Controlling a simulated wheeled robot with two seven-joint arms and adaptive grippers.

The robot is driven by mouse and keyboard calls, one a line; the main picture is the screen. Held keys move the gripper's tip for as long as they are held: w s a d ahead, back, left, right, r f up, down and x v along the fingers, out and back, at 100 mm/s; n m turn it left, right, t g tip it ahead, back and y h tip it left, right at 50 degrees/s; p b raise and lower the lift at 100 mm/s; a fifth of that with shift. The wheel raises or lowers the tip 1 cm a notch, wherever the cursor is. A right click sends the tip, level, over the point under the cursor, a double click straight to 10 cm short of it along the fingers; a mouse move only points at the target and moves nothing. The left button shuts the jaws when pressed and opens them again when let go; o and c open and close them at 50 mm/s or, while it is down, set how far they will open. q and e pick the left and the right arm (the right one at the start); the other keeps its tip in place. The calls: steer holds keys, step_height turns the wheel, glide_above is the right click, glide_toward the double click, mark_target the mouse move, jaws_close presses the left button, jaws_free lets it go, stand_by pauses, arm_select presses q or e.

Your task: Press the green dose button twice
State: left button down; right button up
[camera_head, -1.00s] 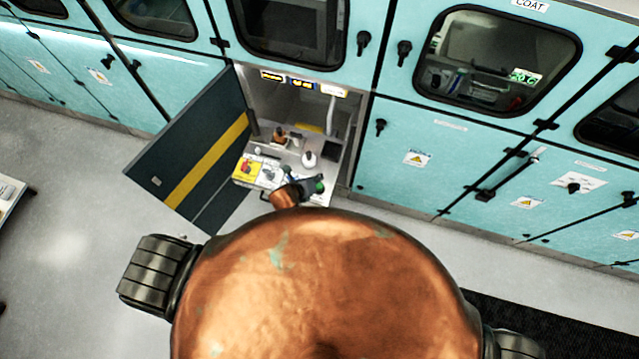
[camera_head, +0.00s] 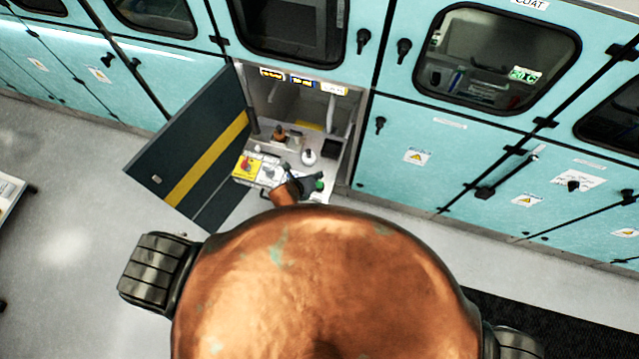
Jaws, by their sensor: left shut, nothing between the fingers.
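A small green button (camera_head: 319,184) shows at the front right of the shelf inside the open cabinet bay. My left gripper (camera_head: 303,186) is dark and small in the picture, just left of the green button, at the end of my copper-coloured arm. It is shut and empty. I cannot tell whether its fingertips touch the button. My own copper body covers the lower middle of the view and hides part of the arm. My right gripper is not in view.
The open dark door (camera_head: 190,160) with a yellow stripe stands left of the bay. On the shelf are a yellow panel with a red knob (camera_head: 246,166), a white round-bottomed vessel (camera_head: 308,157) and a brown bottle (camera_head: 279,134). Teal cabinets (camera_head: 430,165) line the wall.

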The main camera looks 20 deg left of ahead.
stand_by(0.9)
arm_select(q)
steer(key=shift+s+a+f, duration=0.1)
steer(key=shift+a+f, duration=0.05)
steer(key=shift+f, duration=0.05)
steer(key=s+a+f+n+g+y+b, duration=0.1)
steer(key=s+a+f+n+g+b, duration=0.1)
steer(key=s+a+f+n, duration=0.45)
steer(key=s+a+f+n+g+y+b, duration=0.1)
steer(key=s+a+f+n+b, duration=0.25)
steer(key=s+f+n, duration=0.65)
steer(key=s+a+f+n+g+y+b, duration=0.15)
steer(key=s+a+f+n, duration=0.35)
steer(key=f, duration=0.6)
steer(key=s+a+f+n+g+b, duration=0.1)
steer(key=s+f+n, duration=0.3)
steer(key=s+f, duration=0.5)
steer(key=s+a+f+n+g+b, duration=0.2)
steer(key=s+f+n+b, duration=0.2)
steer(key=s+f, duration=0.5)
steer(key=s, duration=0.6)
steer(key=shift+s+a+f+b, duration=0.2)
steer(key=shift+a+f+b, duration=0.05)
steer(key=shift+a+b, duration=0.1)
